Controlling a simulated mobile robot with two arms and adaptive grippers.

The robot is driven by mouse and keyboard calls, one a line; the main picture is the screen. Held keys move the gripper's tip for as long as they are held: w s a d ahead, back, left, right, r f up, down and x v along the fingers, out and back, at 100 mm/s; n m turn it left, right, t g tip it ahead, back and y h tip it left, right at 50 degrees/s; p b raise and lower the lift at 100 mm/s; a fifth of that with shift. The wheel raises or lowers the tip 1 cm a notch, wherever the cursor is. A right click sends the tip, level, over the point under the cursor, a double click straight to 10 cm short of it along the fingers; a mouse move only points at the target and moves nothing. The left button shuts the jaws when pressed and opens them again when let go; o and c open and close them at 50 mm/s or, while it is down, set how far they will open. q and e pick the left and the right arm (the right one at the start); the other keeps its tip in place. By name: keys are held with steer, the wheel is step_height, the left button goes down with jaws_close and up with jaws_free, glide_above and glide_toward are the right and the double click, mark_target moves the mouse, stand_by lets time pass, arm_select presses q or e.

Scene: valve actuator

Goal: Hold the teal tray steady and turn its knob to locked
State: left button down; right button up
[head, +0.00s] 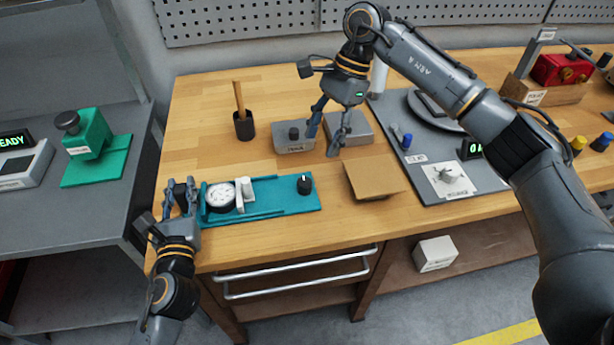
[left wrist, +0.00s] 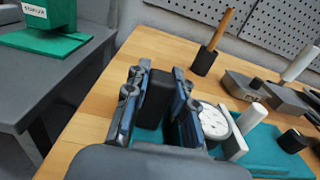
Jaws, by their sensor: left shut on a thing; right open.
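The teal tray (head: 270,195) lies on the wooden bench near its front left edge. It carries a round white gauge (head: 220,196), a white upright piece (head: 245,188) and, at its right end, a black knob (head: 304,184) with a pale mark on top. I cannot read the knob's setting. My left gripper (head: 181,194) is at the tray's left end, shut on an upright black block (left wrist: 157,100) there. My right gripper (head: 325,133) is open and empty, above and behind the tray, near a small grey box (head: 294,145) with a dark knob.
Behind the tray stand a black cup (head: 244,127) with a wooden handle and another grey block (head: 350,132). A tan board (head: 375,177) lies right of the tray. A grey plate (head: 436,143) with fittings is further right. Bare wood lies between cup and tray.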

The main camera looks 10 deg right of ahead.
mark_target(306, 180)
steer(key=x, duration=1.1)
steer(key=shift+a, duration=0.1)
steer(key=shift+c, duration=0.2)
jaws_close()
